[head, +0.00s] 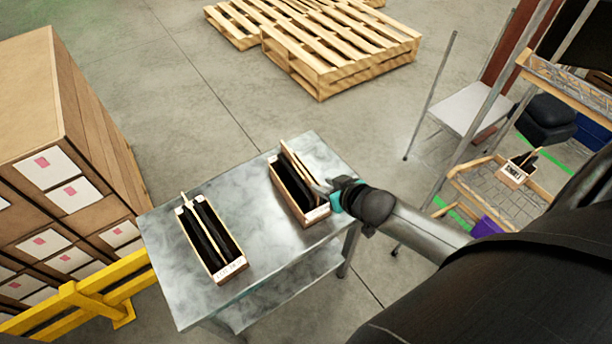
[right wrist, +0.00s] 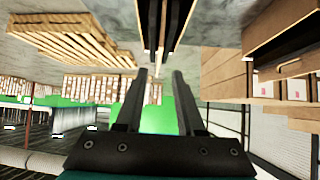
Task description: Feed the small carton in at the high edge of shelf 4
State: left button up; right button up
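Two long, narrow, open-topped cartons with dark contents and a pale label on the near end sit on a grey metal table (head: 190,298). The left carton (head: 228,270) stands apart from my grippers. A tilted shelf (head: 490,197) at the right holds another small carton (head: 513,174). I cannot read shelf numbers. My left gripper is out of view.
Brown stacked cartons (head: 100,150) and a yellow rail (head: 75,295) stand left of the table. Wooden pallets (head: 340,55) lie on the floor behind. Rack posts (head: 480,95) rise at the right. Floor between table and rack is clear.

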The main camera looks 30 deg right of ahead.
aim_at(310, 179)
jog(key=b+x, duration=0.7)
jog(key=b, duration=0.1)
jog(key=shift+w+f, duration=0.15)
jog(key=shift+f, duration=0.05)
jog(key=shift+b+x, duration=0.6)
jog(key=shift+x, duration=0.6)
jog(key=shift+w+r, duration=0.1)
jog(key=shift+c, duration=0.8)
grip_shut()
